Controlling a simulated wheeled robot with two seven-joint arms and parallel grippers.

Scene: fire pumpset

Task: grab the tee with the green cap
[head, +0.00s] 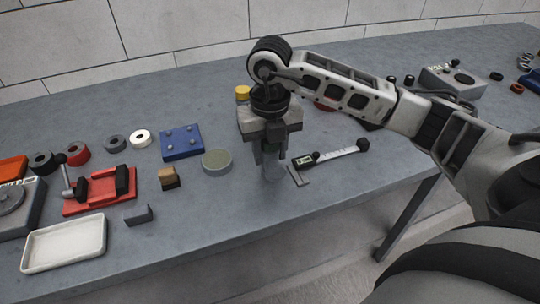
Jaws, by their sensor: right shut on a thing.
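My right gripper (270,152) points down over the middle of the table and is shut on the tee (272,172). The tee's grey lower part shows below the fingers. Its cap is mostly hidden between the fingers, with only a dark greenish hint showing. I cannot tell whether the tee touches the table. A yellow-capped part (242,92) stands behind the gripper, partly hidden by it. My left gripper is out of view.
A digital caliper (330,154) lies close on the right. A red vise (100,190) and a white tray (64,243) are farther left. The front middle is clear.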

